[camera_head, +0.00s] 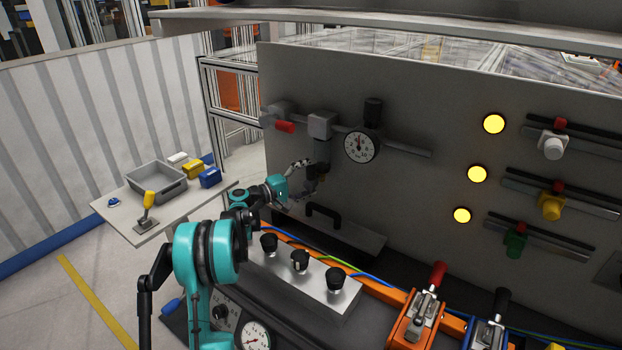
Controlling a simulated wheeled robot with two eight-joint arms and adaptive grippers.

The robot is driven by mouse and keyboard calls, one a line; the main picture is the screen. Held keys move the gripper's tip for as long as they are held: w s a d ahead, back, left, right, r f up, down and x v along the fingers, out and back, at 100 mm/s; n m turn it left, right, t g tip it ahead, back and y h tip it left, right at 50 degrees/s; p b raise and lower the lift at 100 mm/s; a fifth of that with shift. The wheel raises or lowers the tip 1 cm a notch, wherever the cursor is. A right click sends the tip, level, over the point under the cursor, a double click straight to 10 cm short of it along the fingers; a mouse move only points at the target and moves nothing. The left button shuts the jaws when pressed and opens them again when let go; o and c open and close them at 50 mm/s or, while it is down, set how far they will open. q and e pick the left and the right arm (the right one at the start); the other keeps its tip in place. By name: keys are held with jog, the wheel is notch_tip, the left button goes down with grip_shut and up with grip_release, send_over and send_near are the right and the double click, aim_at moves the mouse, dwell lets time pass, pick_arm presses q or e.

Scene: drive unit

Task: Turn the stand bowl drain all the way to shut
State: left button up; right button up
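The stand bowl (322,152) is a dark cylinder under a grey block on the pipe, on the grey panel. Its drain, at the bottom, is small and largely hidden by my gripper, so its setting cannot be read. My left gripper (314,173) reaches in from the lower left, beside the lower end of the bowl. Its fingers look spread apart, one higher and one lower. I cannot tell whether they touch the drain. My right gripper is not in view.
A round gauge (361,146) and a red-handled valve (285,126) flank the bowl on the pipe. A black handle (323,213) stands below it. Black knobs on a silver block (310,284) and toggle clamps (421,319) are nearer. A side table (139,231) holds a grey bin.

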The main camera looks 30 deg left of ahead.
pick_arm(q)
jog(key=shift+c, duration=1.1)
jog(key=shift+d+m+g+p, duration=0.3)
jog(key=shift+m+p, duration=0.35)
jog(key=shift+m, duration=0.25)
jog(key=shift+d+m+g+y+p, duration=0.15)
jog(key=shift+m+g+y+p, duration=0.4)
jog(key=shift+m, duration=0.55)
jog(key=shift+s+d+f+m+g+y+p, duration=0.1)
jog(key=shift+d+f+m+y+p, duration=0.25)
jog(key=shift+m+y, duration=0.95)
jog(key=shift+w+d+f+m+g+y+p, duration=0.15)
jog(key=shift+f+m+y+p, duration=0.4)
jog(key=shift+m, duration=1.3)
jog(key=shift+s+d+f+m+g+y+p, duration=0.15)
jog(key=shift+d+f+m+y+p, duration=0.1)
jog(key=shift+m+y, duration=1.1)
jog(key=shift+a+m, duration=0.1)
jog(key=shift+m, duration=0.2)
